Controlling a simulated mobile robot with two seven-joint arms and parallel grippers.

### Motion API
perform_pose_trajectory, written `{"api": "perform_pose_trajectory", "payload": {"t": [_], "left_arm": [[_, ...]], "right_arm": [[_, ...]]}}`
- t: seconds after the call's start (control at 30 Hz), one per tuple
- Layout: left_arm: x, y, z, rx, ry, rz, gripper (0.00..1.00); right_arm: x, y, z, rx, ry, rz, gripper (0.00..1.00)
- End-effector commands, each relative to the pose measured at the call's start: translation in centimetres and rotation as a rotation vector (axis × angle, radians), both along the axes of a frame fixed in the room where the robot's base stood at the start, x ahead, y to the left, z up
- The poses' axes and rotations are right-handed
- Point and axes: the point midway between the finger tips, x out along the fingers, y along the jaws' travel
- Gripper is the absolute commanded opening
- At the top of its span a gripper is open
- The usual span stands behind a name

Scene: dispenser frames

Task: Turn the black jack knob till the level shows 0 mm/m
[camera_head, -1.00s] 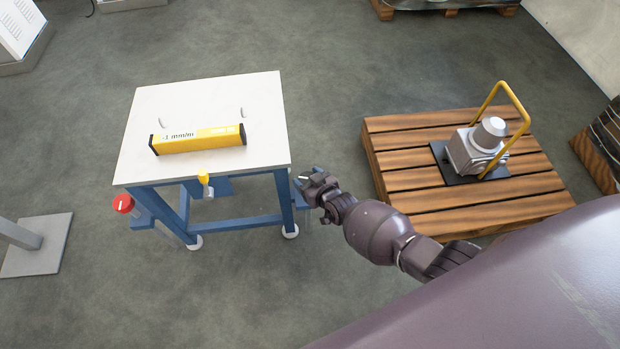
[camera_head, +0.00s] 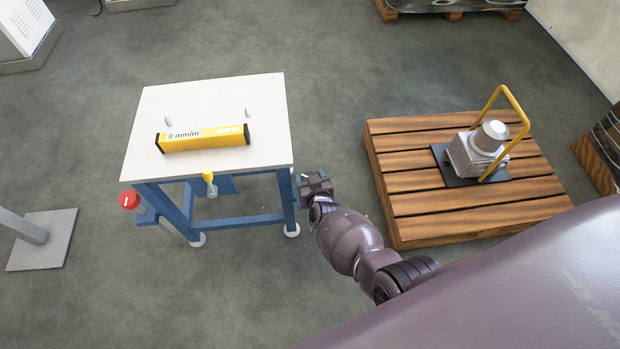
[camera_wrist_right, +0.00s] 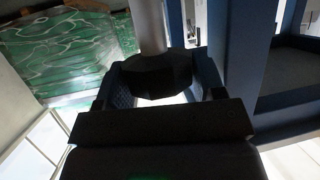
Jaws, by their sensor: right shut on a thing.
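The yellow level (camera_head: 205,139) lies on the white tabletop (camera_head: 265,105) of a small blue-framed table. Its display reads 0 mm/m. My right gripper (camera_head: 304,178) is at the table's near right leg in the head view. In the right wrist view my right gripper (camera_wrist_right: 158,88) is shut on the black jack knob (camera_wrist_right: 155,76), with a finger on each side of it. A pale shaft rises from the knob. The knob is hidden in the head view. My left gripper is not in view.
A red knob (camera_head: 130,200) and a yellow knob (camera_head: 208,177) sit at the table's left and front. A wooden pallet (camera_head: 470,215) with a grey machine (camera_head: 475,150) and yellow handle stands at right. A grey post base (camera_head: 45,245) stands at left.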

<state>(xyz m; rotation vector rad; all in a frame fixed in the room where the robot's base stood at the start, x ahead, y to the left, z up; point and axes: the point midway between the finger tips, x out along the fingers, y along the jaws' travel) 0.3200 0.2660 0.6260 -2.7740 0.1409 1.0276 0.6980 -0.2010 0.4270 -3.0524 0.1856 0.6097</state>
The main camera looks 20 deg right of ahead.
Motion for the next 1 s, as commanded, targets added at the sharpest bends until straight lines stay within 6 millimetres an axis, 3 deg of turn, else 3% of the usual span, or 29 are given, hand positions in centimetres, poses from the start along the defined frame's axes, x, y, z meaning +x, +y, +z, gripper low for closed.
{"api": "perform_pose_trajectory", "payload": {"t": [0.27,0.3,0.47,1.0], "left_arm": [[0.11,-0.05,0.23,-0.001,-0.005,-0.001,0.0],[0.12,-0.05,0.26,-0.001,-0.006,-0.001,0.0],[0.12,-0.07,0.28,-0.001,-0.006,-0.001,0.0],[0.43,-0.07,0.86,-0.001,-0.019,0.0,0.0]], "right_arm": [[0.22,-0.04,0.22,-0.001,-0.005,0.0,0.39],[0.22,-0.04,0.23,-0.001,-0.006,0.0,0.66],[0.19,-0.03,0.19,0.0,-0.004,0.0,0.88],[0.02,-0.08,0.68,0.0,-0.004,0.002,0.88]]}}
